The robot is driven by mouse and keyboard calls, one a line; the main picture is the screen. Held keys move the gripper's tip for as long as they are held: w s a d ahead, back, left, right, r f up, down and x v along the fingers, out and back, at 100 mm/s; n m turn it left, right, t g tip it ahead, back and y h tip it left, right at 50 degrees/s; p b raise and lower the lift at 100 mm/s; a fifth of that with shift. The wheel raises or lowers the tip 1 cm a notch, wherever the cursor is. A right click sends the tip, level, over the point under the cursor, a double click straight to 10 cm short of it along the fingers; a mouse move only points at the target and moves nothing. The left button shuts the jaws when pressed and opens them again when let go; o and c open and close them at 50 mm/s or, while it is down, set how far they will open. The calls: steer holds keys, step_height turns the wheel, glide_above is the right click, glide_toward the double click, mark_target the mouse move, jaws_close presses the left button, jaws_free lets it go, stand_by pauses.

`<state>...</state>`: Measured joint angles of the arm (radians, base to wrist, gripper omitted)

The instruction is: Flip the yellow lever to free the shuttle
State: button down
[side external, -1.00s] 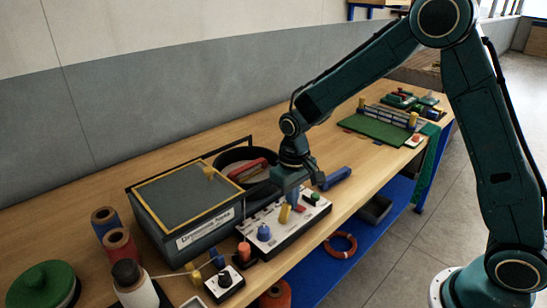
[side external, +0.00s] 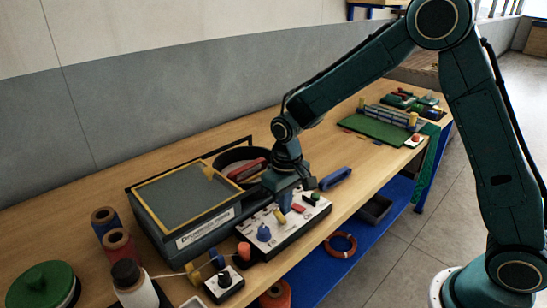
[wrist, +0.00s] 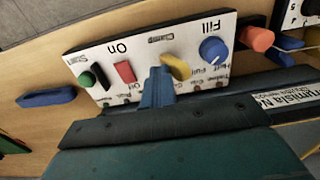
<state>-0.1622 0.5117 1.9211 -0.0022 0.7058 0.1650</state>
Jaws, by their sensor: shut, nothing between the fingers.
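The yellow lever (side external: 280,216) stands on a white control panel (side external: 290,232), next to the word "Clamp" in the wrist view, where the lever (wrist: 176,67) leans towards the blue "Fill" knob (wrist: 213,50). My gripper (side external: 284,207) is low over the panel, shut and empty. In the wrist view its blue fingers (wrist: 157,85) are right beside the lever, on the red switch's side; I cannot tell whether they touch it. A blue elongated piece (side external: 336,178) lies on the bench right of the panel; I cannot tell if it is the shuttle.
The panel also has a red switch (wrist: 125,72) and a green button (wrist: 88,79). A grey box with a yellow-framed lid (side external: 141,208) stands behind it. An orange-topped part (side external: 244,250) and a small black-knob box (side external: 224,284) sit to the left.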

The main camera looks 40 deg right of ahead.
stand_by(0.4)
step_height(320, 180, up, 7)
steer(key=d, duration=0.1)
stand_by(1.0)
steer(key=shift+d, duration=0.1)
steer(key=s+d+r+t, duration=0.3)
steer(key=s+d+r, duration=0.1)
steer(key=s+r, duration=0.7)
steer(key=s+d+r+t, duration=0.1)
steer(key=s+t, duration=0.1)
steer(key=s, duration=1.1)
steer(key=shift+s+d+r+t, duration=0.3)
steer(key=shift+s+d+r, duration=0.05)
steer(key=shift+s+d, duration=0.05)
